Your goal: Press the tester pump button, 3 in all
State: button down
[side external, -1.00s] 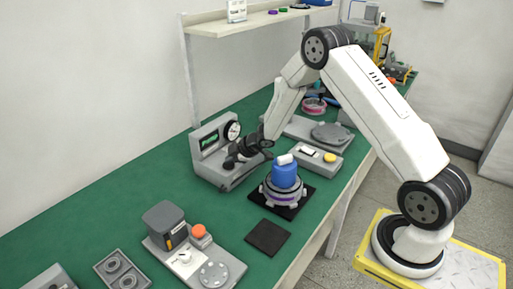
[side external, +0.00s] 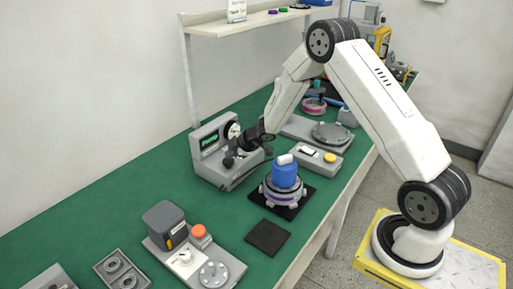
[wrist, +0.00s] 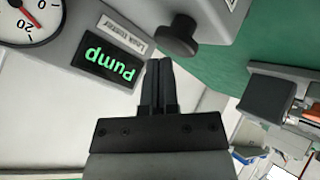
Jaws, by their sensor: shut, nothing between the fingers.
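The grey leak tester (side external: 212,174) stands on the green bench, with a round dial and a small screen (side external: 208,143) showing green text. In the wrist view the screen (wrist: 112,66) reads "Pump", upside down, beside the dial (wrist: 28,20). A black round button (wrist: 177,33) sticks out from the tester just beyond my fingertips; it also shows in the side view (side external: 228,162). My gripper (wrist: 159,62) is shut and empty. In the side view my gripper (side external: 242,147) is just above and to the right of the button, and they look apart.
A hub motor (side external: 270,194) with a blue bottle (side external: 285,172) on top sits on a black pad in front of the tester. A grey box with a yellow button (side external: 329,157) stands to the right. A fixture with an orange knob (side external: 198,231) is nearer the camera.

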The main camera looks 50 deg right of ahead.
aim_at(231, 160)
jog(key=shift+r, duration=0.35)
jog(key=shift+r, duration=2.45)
dwell(1.2)
jog(key=shift+r, duration=1.9)
jog(key=shift+f, duration=0.2)
jog(key=shift+f, duration=4.25)
